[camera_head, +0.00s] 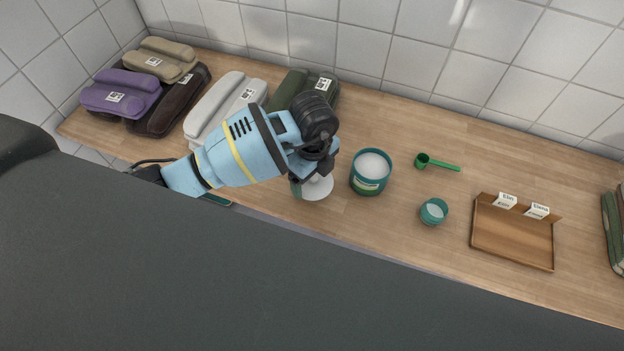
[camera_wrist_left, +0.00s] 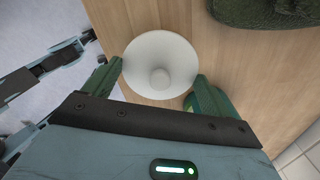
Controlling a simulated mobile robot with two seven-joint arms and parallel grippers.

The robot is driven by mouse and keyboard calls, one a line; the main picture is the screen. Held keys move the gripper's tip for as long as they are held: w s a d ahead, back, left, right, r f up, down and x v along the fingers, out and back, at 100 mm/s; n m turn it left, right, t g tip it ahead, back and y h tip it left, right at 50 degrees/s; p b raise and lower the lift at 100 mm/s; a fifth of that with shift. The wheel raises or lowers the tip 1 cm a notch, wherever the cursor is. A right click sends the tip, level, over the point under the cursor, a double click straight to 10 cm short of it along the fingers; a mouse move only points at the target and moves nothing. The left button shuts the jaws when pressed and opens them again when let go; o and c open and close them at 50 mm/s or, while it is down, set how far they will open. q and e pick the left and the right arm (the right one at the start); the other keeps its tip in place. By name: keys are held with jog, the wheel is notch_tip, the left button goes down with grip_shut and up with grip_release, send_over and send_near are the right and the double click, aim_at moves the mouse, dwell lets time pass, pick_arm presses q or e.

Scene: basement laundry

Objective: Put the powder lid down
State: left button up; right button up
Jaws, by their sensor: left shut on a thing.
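The powder lid (camera_head: 318,188) is a white round disc. In the left wrist view the lid (camera_wrist_left: 150,47) shows a round knob in its middle and lies between my two green fingertips. My left gripper (camera_head: 312,178) is shut on the lid, at or just above the wooden counter near its front edge; I cannot tell whether the lid touches the wood. The gripper also shows in the left wrist view (camera_wrist_left: 160,70). The open teal powder tub (camera_head: 369,185), full of white powder, stands just right of the gripper.
A green scoop (camera_head: 437,163), a small teal cup (camera_head: 433,211) and a wooden tray (camera_head: 512,247) with two cards stand to the right. Folded towels, including a white one (camera_head: 212,104), lie at the back left.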

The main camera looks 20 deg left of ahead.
aim_at(312, 182)
pick_arm(q)
jog(key=shift+w+a+f, duration=0.1)
jog(key=shift+f, duration=0.8)
jog(key=shift+w+a+f, duration=0.1)
jog(key=shift+f, duration=0.8)
pick_arm(e)
jog(key=shift+s+a+f, duration=0.1)
jog(key=shift+f, duration=0.1)
pick_arm(q)
jog(key=shift+f, duration=0.15)
jog(key=o, duration=0.8)
jog(key=shift+o, duration=0.2)
notch_tip(312, 182, up, 11)
jog(key=shift+p, duration=0.6)
jog(key=shift+r, duration=0.7)
pick_arm(e)
jog(key=shift+w+r, duration=0.3)
jog(key=shift+r, duration=0.2)
jog(key=shift+w+r, duration=0.25)
jog(key=shift+r, duration=0.2)
